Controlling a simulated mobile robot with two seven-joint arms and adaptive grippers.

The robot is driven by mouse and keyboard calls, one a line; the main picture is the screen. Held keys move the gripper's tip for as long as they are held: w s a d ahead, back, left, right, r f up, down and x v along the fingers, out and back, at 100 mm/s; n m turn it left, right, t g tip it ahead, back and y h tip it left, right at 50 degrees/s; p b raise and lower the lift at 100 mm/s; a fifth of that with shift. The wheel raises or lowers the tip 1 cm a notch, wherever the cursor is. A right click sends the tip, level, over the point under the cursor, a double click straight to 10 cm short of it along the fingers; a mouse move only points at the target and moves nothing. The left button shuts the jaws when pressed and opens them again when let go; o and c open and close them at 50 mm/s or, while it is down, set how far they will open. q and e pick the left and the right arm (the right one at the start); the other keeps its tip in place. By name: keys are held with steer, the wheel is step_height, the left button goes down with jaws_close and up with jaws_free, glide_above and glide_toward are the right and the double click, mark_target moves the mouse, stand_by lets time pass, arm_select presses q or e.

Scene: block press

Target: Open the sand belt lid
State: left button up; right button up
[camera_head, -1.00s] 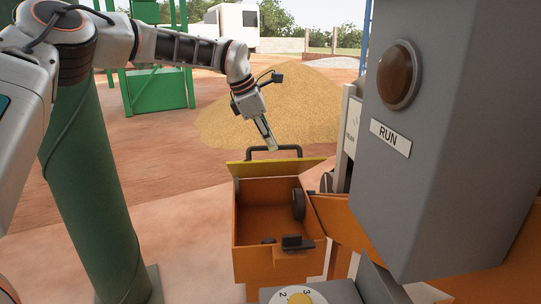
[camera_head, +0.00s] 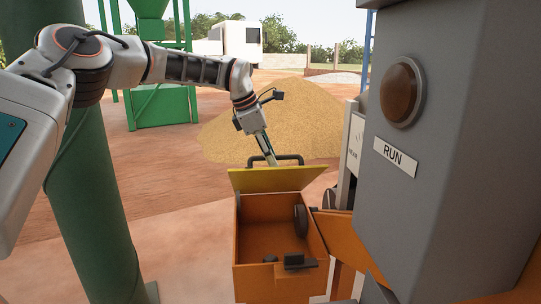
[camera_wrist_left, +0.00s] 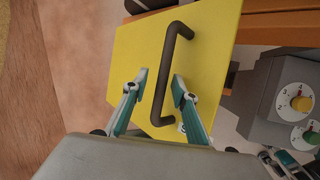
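The yellow sand belt lid (camera_head: 278,180) stands raised along the back edge of the orange box (camera_head: 275,280), leaving the box open on top. Its dark bar handle (camera_head: 289,158) is at the lid's far edge. My left gripper (camera_head: 270,162) is at this handle. In the left wrist view the yellow lid (camera_wrist_left: 130,60) fills the middle, and the fingers of my left gripper (camera_wrist_left: 160,78) are spread apart on either side of the handle (camera_wrist_left: 170,70). I cannot tell whether they touch it. A teal and dark piece at the lower right, possibly my right gripper (camera_wrist_left: 286,160), is cut off.
A grey cabinet (camera_head: 450,200) with a RUN label and brown button stands close on the right. A dial panel (camera_wrist_left: 285,95) lies right of the lid. A green post (camera_head: 95,220) stands left. A sand pile (camera_head: 230,130) lies behind; the ground left of the box is clear.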

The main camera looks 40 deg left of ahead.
arm_select(q)
steer(key=shift+d+r, duration=0.1)
steer(key=shift+r, duration=0.15)
steer(key=v, duration=1.1)
steer(key=shift+s+r, duration=0.2)
steer(key=shift+r, duration=0.15)
steer(key=shift+c, duration=0.4)
